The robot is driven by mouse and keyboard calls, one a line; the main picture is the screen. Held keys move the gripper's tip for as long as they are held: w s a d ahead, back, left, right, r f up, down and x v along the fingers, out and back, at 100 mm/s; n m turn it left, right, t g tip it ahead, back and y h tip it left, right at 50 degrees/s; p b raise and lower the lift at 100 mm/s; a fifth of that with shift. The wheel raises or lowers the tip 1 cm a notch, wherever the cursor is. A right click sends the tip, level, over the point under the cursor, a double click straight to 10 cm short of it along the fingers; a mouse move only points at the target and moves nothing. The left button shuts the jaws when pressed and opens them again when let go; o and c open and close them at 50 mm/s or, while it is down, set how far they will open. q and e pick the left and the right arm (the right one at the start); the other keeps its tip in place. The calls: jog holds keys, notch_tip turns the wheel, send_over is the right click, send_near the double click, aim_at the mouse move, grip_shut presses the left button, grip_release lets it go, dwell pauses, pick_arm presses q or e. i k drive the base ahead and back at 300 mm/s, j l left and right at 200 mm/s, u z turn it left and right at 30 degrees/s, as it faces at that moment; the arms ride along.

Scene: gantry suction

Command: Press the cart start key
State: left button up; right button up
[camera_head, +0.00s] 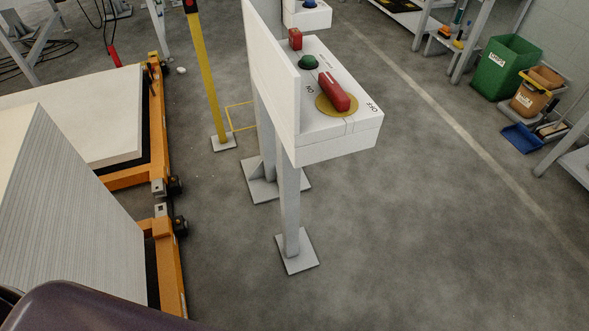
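A white control box (345,136) stands on grey posts in the upper middle. On its top are a green round button (309,62), a red rotary handle (334,92) on a yellow disc, and a small red block (295,39). "ON" and "OFF" lettering is beside the handle. Behind it, a second white box (308,16) carries a blue button (309,3); the top edge cuts it off. I cannot tell which of these is the cart start key. Neither of my grippers is in view.
At left, an orange cart (164,262) bears a tall stack of white sheets (70,240); another cart with a white slab (75,115) is behind. A yellow post (207,75) stands between carts and box. Bins (505,66) are at right. The floor front right is clear.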

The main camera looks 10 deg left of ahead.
aim_at(308, 60)
jog(key=l, duration=1.3)
